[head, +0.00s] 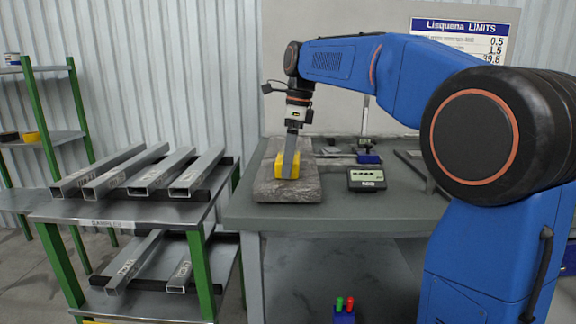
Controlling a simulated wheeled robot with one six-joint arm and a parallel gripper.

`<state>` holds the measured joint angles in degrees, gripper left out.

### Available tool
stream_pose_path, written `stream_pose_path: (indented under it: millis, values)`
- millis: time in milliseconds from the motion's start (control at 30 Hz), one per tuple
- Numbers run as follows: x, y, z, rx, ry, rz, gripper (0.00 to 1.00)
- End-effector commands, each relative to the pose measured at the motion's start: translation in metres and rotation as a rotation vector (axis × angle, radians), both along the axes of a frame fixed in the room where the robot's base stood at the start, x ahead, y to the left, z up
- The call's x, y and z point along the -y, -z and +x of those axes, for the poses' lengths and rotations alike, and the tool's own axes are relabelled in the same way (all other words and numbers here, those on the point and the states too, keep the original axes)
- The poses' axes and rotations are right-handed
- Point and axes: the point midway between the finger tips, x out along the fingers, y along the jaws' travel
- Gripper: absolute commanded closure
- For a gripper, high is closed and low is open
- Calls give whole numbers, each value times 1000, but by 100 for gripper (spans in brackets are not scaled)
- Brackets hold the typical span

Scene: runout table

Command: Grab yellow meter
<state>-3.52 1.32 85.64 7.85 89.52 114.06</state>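A small yellow meter (281,167) sits on a grey, stone-like slab at the left of the workbench. My gripper (290,165) reaches down from above, and its grey near finger crosses in front of the middle of the meter. Yellow shows on both sides of that finger. The far finger is hidden, so I cannot tell whether the gripper is closed on the meter or only around it. The meter looks level and appears to rest on the slab.
The grey slab (268,188) lies on the workbench (335,212). A sample rack (98,209) with several metal tubes stands left. The bench's front strip is clear.

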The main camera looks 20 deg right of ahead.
Motion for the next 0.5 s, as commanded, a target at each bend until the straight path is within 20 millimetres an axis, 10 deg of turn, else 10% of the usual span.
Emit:
stream_pose_path:
  millis: [133, 300, 500]
  values:
    - [0, 0, 0, 0, 0, 0, 0]
    - [0, 0, 0, 0, 0, 0, 41]
    - [0, -1, 0, 0, 0, 0, 43]
